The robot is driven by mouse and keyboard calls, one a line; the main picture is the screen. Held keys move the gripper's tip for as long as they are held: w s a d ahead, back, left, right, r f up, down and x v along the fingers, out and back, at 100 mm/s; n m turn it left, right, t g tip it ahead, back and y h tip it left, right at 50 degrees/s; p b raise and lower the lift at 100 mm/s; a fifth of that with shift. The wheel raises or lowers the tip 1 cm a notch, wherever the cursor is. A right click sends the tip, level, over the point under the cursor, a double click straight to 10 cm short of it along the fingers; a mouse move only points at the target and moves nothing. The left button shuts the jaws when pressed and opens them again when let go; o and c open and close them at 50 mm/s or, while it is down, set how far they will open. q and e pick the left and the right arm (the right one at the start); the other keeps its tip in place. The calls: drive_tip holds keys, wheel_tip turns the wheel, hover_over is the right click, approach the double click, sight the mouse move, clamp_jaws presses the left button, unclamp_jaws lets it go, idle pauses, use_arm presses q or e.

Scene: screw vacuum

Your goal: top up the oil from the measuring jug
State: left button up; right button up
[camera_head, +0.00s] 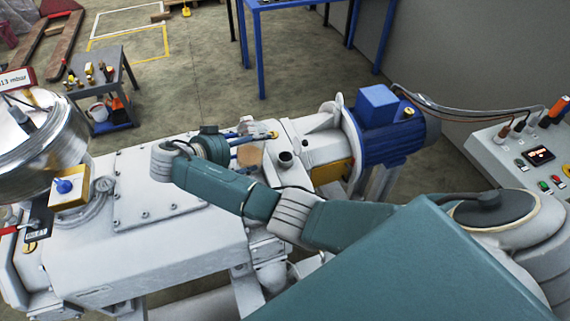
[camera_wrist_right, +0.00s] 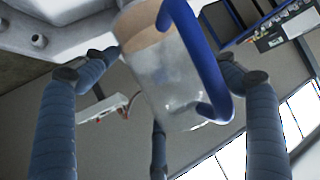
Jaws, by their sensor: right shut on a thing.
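My right gripper (camera_head: 258,142) reaches over the grey vacuum pump (camera_head: 160,195), with its blue fingers closed around the measuring jug. The jug shows only as a small tan patch (camera_head: 250,156) in the head view. In the right wrist view the clear jug (camera_wrist_right: 165,85) with its blue handle (camera_wrist_right: 193,60) sits between the fingers (camera_wrist_right: 170,75); a tan band shows in it, and it looks tilted in that picture. A dark round port (camera_head: 286,158) stands on the pump just right of the jug. Whether any oil flows cannot be seen. My left gripper is out of view.
A blue motor (camera_head: 385,125) stands right of the port. A shiny metal cylinder (camera_head: 40,145) and a blue-knobbed valve (camera_head: 64,187) are at the left. A control panel (camera_head: 535,155) is at the right, and a small cart (camera_head: 105,90) stands behind the pump.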

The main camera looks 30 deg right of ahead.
drive_tip(key=shift+w+a+f+h+b, duration=0.1)
drive_tip(key=shift+a+f+h+b, duration=0.25)
drive_tip(key=shift+h+b, duration=0.65)
drive_tip(key=shift+a+r+n+b, duration=0.1)
drive_tip(key=shift+n+b, duration=0.2)
drive_tip(key=shift+b, duration=0.35)
use_arm(q)
drive_tip(key=p, duration=0.3)
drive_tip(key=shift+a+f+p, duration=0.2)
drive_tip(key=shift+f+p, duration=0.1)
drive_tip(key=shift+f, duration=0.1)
use_arm(e)
wheel_tip(320, 180, up, 5)
drive_tip(key=shift+r, duration=0.1)
drive_tip(key=shift+f, duration=0.2)
